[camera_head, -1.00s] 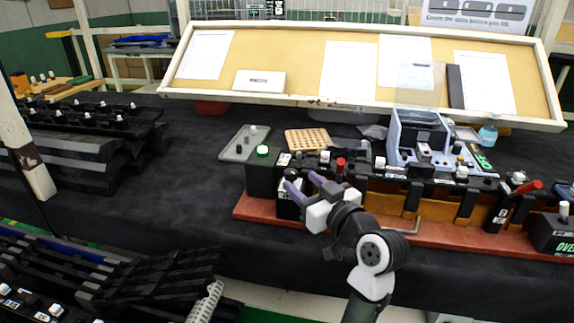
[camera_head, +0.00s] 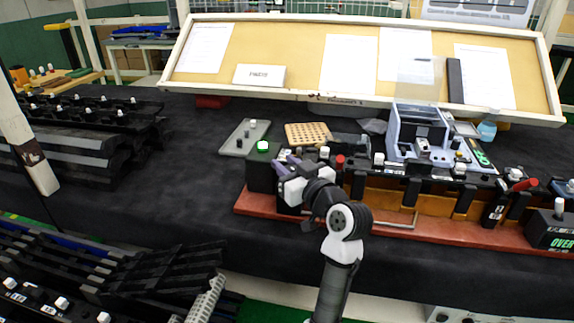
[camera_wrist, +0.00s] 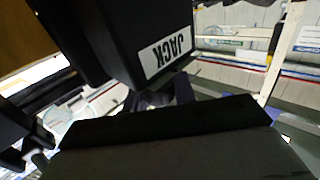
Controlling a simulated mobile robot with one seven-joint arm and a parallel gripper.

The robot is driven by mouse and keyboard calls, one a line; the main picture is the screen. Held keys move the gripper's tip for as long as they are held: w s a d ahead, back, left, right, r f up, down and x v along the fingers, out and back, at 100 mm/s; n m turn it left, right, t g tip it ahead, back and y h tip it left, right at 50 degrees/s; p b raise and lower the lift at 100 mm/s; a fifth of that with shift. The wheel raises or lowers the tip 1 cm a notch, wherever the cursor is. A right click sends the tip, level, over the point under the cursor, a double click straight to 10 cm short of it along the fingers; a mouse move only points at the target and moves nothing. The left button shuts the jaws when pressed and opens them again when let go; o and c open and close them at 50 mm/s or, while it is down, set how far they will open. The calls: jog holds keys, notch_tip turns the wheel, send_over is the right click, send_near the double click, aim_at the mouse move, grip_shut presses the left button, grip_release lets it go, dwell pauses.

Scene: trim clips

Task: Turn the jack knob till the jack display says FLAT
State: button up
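My gripper (camera_head: 287,161) has purple fingers and a white body. It is over the left end of the red-brown base, beside the black box with a green-lit top. In the wrist view a black box with an upside-down JACK label (camera_wrist: 168,54) fills the upper middle, just beyond the dark gripper body. In the head view my gripper and wrist cover most of the jack. I cannot make out its knob or display, nor whether my fingers touch the knob. A display at the far right reads OVER (camera_head: 563,244); I cannot read which unit it belongs to.
The black box with the green top (camera_head: 263,147) stands close left of my gripper. A grey tray (camera_head: 233,146) and a perforated tan board (camera_head: 308,134) lie behind. A red-handled lever (camera_head: 524,185) and a blue-grey fixture (camera_head: 420,128) stand right.

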jog(key=c, duration=0.4)
jog(key=shift+o, duration=0.2)
jog(key=m+t+h+p, duration=0.1)
jog(key=m+h, duration=0.1)
jog(key=h, duration=0.1)
jog(key=m+t+h+p, duration=0.1)
jog(key=m+h, duration=0.2)
jog(key=h, duration=0.1)
jog(key=shift+w+d+r+t, duration=0.1)
jog(key=shift+d+r+t, duration=0.1)
jog(key=shift+t, duration=0.2)
jog(key=shift+d+f+m+h+p, duration=0.1)
jog(key=shift+d+m+h+p, duration=0.1)
jog(key=shift+m+h, duration=1.05)
jog(key=shift+d+m+h+p, duration=0.15)
jog(key=shift+m+h, duration=0.5)
jog(key=shift+h, duration=1.2)
jog(key=o, duration=1)
